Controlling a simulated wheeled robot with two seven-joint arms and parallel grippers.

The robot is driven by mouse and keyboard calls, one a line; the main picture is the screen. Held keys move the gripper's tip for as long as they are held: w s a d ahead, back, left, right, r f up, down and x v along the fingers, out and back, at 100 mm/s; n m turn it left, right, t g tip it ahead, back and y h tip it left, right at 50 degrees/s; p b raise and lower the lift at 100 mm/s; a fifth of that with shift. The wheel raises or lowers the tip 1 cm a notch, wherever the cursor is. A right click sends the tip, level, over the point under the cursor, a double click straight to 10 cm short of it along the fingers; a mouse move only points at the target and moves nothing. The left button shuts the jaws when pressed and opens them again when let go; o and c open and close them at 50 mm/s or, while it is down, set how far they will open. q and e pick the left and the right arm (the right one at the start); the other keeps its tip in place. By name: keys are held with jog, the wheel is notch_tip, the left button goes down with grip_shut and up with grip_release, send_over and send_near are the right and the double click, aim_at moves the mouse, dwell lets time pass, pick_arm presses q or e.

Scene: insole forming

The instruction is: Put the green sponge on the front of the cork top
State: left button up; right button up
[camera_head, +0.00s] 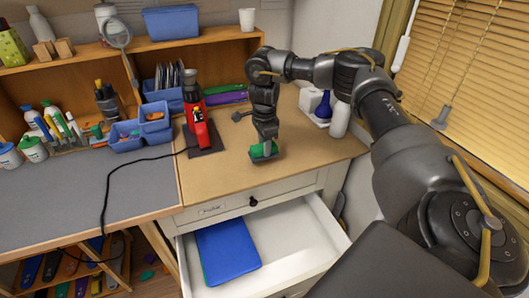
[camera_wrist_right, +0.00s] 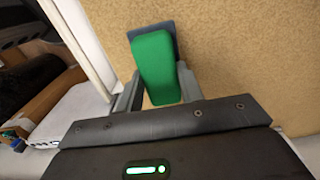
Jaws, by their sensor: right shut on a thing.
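The green sponge (camera_head: 258,151) is between the fingers of my right gripper (camera_head: 264,148), over the front right part of the cork top (camera_head: 222,174). In the right wrist view the sponge (camera_wrist_right: 154,62) stands out beyond the fingers of my right gripper (camera_wrist_right: 158,88), which are shut on it. A dark blue-grey patch shows at its far end against the cork (camera_wrist_right: 240,60). I cannot tell whether the sponge touches the cork. My left gripper is not in view.
A red tool (camera_head: 196,125) stands on a dark base left of the sponge. An open white drawer (camera_head: 290,245) holding a blue slab (camera_head: 227,250) juts out below the cork. A white bottle (camera_head: 340,119) stands at the back right. The front left cork is clear.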

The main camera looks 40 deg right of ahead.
jog(key=shift+w+d+f, duration=0.1)
jog(key=shift+f, duration=0.15)
notch_tip(320, 180, down, 3)
jog(key=shift+r+p, duration=0.1)
jog(key=shift+p, duration=0.55)
jog(key=shift+f, duration=0.2)
jog(key=o, duration=1.2)
notch_tip(320, 180, up, 12)
jog(key=shift+r, duration=0.15)
